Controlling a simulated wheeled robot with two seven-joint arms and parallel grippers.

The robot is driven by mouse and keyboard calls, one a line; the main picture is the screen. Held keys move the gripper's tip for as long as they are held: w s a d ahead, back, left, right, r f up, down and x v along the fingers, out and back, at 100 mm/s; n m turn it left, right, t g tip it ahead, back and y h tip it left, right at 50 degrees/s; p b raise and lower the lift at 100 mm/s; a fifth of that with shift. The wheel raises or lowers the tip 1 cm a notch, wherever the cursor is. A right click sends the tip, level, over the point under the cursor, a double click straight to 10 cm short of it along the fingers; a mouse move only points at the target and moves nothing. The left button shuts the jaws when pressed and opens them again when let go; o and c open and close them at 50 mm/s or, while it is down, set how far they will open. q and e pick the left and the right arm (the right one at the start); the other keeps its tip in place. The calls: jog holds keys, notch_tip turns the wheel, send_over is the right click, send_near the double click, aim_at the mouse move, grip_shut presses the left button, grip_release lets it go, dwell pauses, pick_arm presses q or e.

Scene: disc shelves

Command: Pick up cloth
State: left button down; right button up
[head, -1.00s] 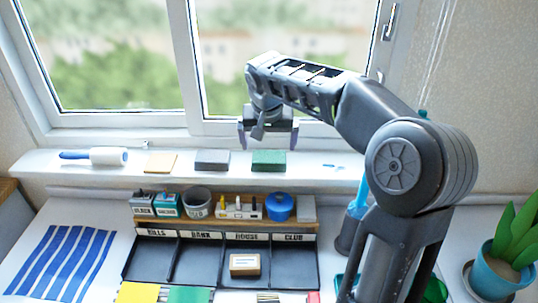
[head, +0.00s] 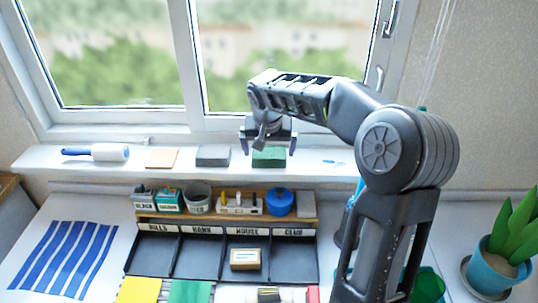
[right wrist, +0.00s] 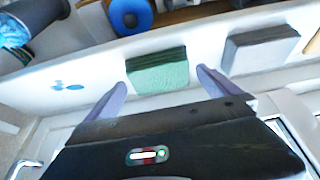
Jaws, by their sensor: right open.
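A blue-and-white striped cloth (head: 66,255) lies flat at the left of the table. A green folded, cloth-like block (head: 270,160) lies on the window sill; it also shows in the right wrist view (right wrist: 158,72). My right gripper (head: 268,151) is open and empty. In the right wrist view its two fingers (right wrist: 161,84) point toward the green block, one to each side of it in the picture. I cannot tell the gap between them and the block. My left gripper is not in view.
On the sill (head: 335,178) a grey block (head: 213,156), a tan pad (head: 161,158) and a lint roller (head: 97,153) lie left of the green block. A plant (head: 500,262) stands at right.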

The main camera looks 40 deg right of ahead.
jog(key=x, duration=0.2)
jog(key=shift+d+f, duration=0.1)
jog(key=shift+f, duration=0.25)
jog(key=shift+c, duration=0.2)
jog(key=c, duration=1)
